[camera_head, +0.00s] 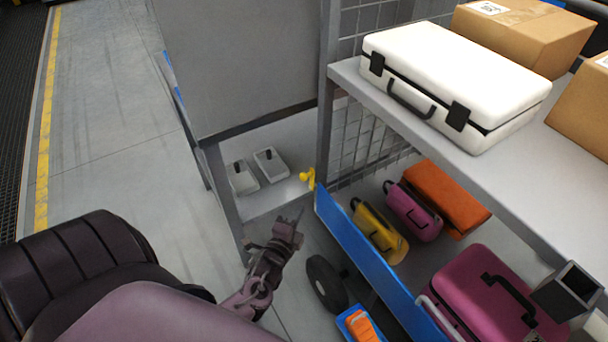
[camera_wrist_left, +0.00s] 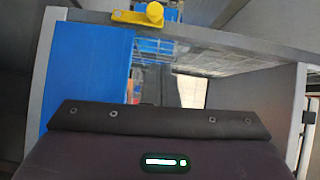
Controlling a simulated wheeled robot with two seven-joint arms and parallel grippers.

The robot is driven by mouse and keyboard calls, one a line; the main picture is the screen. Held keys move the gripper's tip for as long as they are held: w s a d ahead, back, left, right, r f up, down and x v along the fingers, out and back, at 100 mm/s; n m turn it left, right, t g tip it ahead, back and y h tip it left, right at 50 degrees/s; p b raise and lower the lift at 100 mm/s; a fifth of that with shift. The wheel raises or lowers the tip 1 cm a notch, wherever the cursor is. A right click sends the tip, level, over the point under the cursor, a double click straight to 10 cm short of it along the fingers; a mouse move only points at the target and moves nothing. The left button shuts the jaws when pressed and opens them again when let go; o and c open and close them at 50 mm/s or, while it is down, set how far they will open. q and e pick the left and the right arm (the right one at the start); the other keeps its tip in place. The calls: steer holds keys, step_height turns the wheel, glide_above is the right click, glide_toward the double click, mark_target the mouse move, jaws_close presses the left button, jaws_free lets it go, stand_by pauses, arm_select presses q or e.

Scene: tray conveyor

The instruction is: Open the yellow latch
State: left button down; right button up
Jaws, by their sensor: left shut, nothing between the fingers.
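My right gripper is not in view.
A shelf (camera_head: 510,178) at right holds a white case (camera_head: 455,75) and cardboard boxes (camera_head: 525,32). Several bags, including a yellow one (camera_head: 378,235), lie behind the blue panel. Two small trays (camera_head: 270,163) rest on a low ledge. The floor at left (camera_head: 110,120) is clear.

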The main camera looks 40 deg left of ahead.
arm_select(q)
steer(key=shift+v, duration=1.05)
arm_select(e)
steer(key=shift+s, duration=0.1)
